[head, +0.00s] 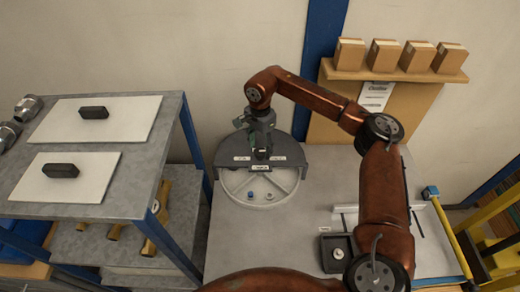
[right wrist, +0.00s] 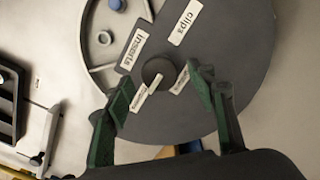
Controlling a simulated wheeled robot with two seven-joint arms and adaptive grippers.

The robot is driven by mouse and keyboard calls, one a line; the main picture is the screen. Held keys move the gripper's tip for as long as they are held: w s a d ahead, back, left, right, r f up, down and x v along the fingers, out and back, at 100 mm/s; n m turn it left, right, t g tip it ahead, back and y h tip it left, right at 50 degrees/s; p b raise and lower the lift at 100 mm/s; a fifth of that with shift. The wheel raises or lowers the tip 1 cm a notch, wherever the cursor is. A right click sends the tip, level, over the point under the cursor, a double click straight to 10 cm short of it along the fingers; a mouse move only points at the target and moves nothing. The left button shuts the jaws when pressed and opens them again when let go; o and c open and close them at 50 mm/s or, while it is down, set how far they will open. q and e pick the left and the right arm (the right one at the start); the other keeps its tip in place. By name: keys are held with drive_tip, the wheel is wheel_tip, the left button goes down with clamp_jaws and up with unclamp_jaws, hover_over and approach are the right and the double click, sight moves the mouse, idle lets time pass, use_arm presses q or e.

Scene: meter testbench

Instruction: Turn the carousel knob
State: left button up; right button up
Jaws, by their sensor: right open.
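The carousel (head: 290,153) is a round drum on the bench with a dark grey cover. Its open front part shows pale compartments, with a small blue piece in one. In the right wrist view, the dark round knob (right wrist: 158,69) with a pale pointer bar sits on the carousel cover (right wrist: 235,70). My right gripper (head: 261,154) is over the cover and hides the knob in the head view. In the right wrist view, its green-padded fingers (right wrist: 163,86) are open on either side of the knob, with gaps visible. My left gripper is not in view.
Labels "inserts" (right wrist: 131,48) and "clips" (right wrist: 186,22) mark the cover. A small dark tray (head: 338,254) stands on the bench at right. A metal shelf (head: 120,180) with two white boards stands left. Several boxes line a wall shelf (head: 390,74). Bare bench lies before the carousel.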

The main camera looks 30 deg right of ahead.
sight(260, 151)
wheel_tip(260, 151, up, 10)
drive_tip(key=shift+r, duration=0.2)
idle(0.5)
